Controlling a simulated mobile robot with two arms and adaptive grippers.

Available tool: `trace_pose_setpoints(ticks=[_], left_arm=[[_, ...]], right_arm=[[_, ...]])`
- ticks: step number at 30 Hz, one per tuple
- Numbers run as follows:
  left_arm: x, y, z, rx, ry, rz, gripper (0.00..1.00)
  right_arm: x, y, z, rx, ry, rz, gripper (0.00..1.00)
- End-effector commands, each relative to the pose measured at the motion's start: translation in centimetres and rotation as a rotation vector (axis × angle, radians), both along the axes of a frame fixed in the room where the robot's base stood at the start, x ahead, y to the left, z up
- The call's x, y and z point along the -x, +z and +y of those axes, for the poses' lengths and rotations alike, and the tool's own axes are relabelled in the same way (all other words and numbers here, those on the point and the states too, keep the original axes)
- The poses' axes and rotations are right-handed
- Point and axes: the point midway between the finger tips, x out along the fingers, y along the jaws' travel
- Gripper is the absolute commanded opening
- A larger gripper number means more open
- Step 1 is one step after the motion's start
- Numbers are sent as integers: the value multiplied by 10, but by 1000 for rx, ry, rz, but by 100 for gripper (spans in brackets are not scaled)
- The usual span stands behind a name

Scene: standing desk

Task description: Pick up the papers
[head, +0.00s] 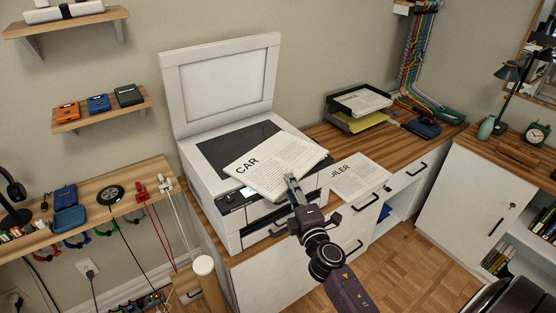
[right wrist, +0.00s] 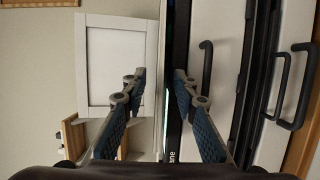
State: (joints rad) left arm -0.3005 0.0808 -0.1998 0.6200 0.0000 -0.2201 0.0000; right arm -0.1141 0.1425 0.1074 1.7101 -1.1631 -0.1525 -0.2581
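A white paper stack headed "CAR" (head: 272,165) lies slanted on the open printer (head: 215,190), partly over its dark glass and reaching past the front edge. Another sheet, its heading ending in "ILER" (head: 360,176), lies on the wooden counter right of the printer. My right gripper (head: 291,180) is at the front edge of the "CAR" stack, its tips overlapping it in the head view. In the right wrist view the fingers (right wrist: 156,80) stand apart; I cannot tell whether either touches the paper. My left gripper is not in view.
The printer lid (head: 224,85) stands raised behind the glass. A black tray (head: 358,108) with papers stands at the back right of the counter (head: 320,135). Drawer handles (head: 365,202) stick out below. A shelf with small items (head: 90,200) is at the left.

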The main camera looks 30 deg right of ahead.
Motion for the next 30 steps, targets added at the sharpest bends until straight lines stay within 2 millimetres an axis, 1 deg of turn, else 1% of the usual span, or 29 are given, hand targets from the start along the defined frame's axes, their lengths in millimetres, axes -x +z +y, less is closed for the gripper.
trace_pose_setpoints(ticks=[5, 12, 26, 30], left_arm=[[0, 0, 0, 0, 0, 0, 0], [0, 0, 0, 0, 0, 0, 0], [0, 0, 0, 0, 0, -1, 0], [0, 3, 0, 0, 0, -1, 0]], right_arm=[[0, 0, 0, 0, 0, 1, 26], [0, 0, 0, 0, 0, 1, 0], [0, 1, 0, 0, 0, -2, 0], [0, 6, 0, 1, 0, -3, 0]])
